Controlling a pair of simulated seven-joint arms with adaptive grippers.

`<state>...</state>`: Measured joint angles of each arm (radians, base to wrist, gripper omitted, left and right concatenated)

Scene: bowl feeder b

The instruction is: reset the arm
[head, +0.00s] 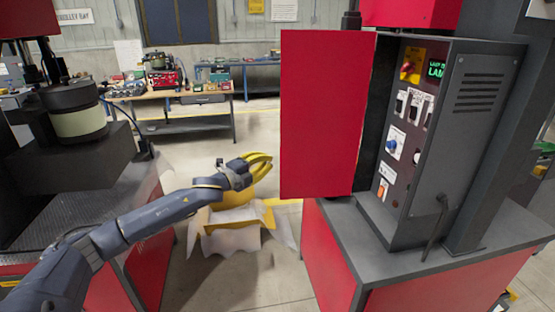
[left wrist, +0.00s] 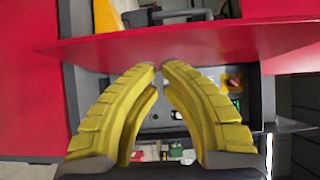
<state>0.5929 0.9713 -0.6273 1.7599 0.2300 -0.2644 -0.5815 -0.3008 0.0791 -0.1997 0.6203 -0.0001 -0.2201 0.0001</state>
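My left gripper (head: 262,163) has yellow ribbed fingers and is held in the air over the gap between the two machines, left of the open red cabinet door (head: 322,115). In the left wrist view the fingertips (left wrist: 162,66) curve in and nearly meet, with nothing seen between them. A control panel (head: 405,130) with switches, knobs and a green-lit display (head: 437,69) is on the grey cabinet to the right of the door. The gripper does not touch the door in the head view. My right gripper is in neither view.
A yellow bin with pale sheeting (head: 232,218) stands on the floor below the gripper. A bowl feeder (head: 78,110) on a red-sided base is at left. A cluttered workbench (head: 170,94) is at the back. The floor between is partly clear.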

